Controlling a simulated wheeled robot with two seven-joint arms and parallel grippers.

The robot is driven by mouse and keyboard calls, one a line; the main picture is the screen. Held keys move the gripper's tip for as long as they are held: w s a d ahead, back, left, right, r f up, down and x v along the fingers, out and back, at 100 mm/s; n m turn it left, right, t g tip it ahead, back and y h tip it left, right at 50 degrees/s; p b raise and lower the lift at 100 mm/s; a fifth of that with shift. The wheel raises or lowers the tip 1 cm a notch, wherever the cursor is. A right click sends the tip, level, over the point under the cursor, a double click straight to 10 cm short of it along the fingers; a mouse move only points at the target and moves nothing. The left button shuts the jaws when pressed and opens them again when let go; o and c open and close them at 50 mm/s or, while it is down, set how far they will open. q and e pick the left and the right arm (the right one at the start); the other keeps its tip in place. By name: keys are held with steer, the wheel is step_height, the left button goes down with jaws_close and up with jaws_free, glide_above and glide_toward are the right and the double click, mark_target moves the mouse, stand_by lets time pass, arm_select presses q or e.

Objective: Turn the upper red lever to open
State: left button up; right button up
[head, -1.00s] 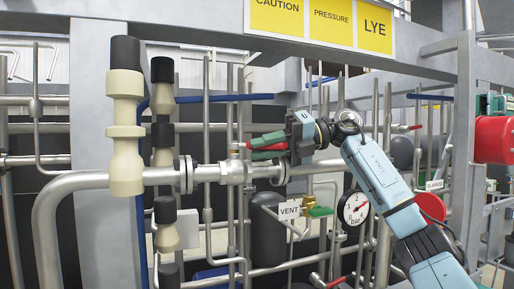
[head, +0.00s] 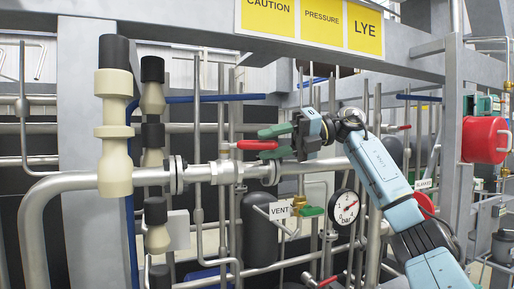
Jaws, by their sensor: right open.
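The upper red lever (head: 255,145) sits on a valve on the horizontal steel pipe (head: 200,173). It points to the right, roughly level and in line with the pipe just below it. My right gripper (head: 262,144) reaches in from the right. Its two green fingers are apart, one above and one below the lever's right end. A gap shows between the upper finger and the lever; whether the lower finger touches it I cannot tell. The left gripper is not in view.
A VENT tag (head: 279,211), a green-handled brass valve (head: 310,211) and a pressure gauge (head: 345,206) sit below my gripper. Thick beige fittings (head: 114,120) stand at the left. Another red lever (head: 330,281) shows at the bottom. Thin vertical pipes crowd the back.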

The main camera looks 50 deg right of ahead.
steer(key=p+v, duration=0.1)
steer(key=v, duration=0.8)
steer(key=shift+s+d+p, duration=0.2)
steer(key=shift+d+p, duration=0.05)
steer(key=shift+p, duration=0.15)
